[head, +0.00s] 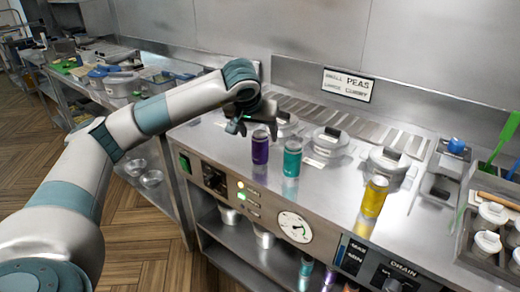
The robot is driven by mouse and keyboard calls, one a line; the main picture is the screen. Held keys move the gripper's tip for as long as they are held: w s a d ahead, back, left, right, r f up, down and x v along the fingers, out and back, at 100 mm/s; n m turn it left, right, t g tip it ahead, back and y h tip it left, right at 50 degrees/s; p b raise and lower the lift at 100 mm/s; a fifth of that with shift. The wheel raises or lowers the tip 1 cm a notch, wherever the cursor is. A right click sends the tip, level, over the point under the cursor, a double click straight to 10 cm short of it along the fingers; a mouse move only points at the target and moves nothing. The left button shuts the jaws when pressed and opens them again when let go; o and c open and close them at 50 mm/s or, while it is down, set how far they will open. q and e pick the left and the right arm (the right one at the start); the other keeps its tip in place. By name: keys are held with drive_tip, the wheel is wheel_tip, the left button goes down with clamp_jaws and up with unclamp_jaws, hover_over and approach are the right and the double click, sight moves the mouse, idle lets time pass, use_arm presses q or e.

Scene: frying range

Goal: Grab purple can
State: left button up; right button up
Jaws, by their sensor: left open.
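A purple can (260,147) stands upright on the steel range top near its front left edge. A teal can (292,158) stands just to its right. My left gripper (254,127) comes in from the left and hangs above and behind the purple can, close to its top. Its jaws are open, and I see nothing held in them. From this angle I cannot tell whether a finger touches the can. My right gripper is not in view.
A yellow can (374,197) stands further right. Round lidded pots (330,140) line the range behind the cans. A sign (347,85) stands at the back. Containers with white lids (491,214) sit at the right. The front edge has knobs and a gauge (295,227).

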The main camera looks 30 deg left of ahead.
use_arm(q)
drive_tip(key=shift+f, duration=0.1)
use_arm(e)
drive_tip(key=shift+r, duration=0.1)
use_arm(q)
drive_tip(key=shift+w+f, duration=0.15)
drive_tip(key=shift+f, duration=0.1)
drive_tip(key=shift+p+x, duration=0.9)
drive_tip(key=shift+x, duration=1.3)
drive_tip(key=shift+a+f, duration=0.1)
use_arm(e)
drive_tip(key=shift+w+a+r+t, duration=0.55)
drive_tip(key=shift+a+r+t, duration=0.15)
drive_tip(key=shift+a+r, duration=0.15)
use_arm(q)
drive_tip(key=shift+c, duration=0.4)
drive_tip(key=c, duration=1.3)
drive_tip(key=shift+o, duration=0.2)
